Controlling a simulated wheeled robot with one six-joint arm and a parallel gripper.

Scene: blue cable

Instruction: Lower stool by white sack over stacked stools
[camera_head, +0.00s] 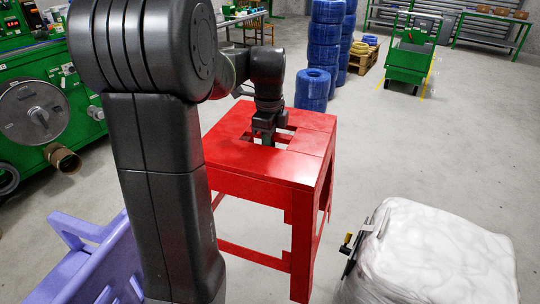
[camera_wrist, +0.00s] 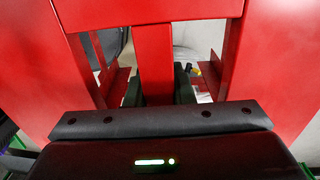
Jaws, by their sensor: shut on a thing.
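A red stool (camera_head: 262,165) stands upright in the middle of the head view, with a square top that has openings in it. My gripper (camera_head: 266,137) comes down from above into the opening. In the wrist view my gripper (camera_wrist: 159,90) is shut on the red bar (camera_wrist: 155,50) across the stool's top, one finger on each side. The white sack (camera_head: 432,255) is at the lower right, apart from the stool in the picture. I cannot tell whether the stool's feet touch the floor, or whether other stools are under it.
A purple slatted piece of furniture (camera_head: 95,262) is at the lower left, close to my arm. A green machine (camera_head: 40,110) stands at the left. Blue coils (camera_head: 312,90) are stacked behind the stool. A green cart (camera_head: 410,58) is farther back. Floor between stool and cart is clear.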

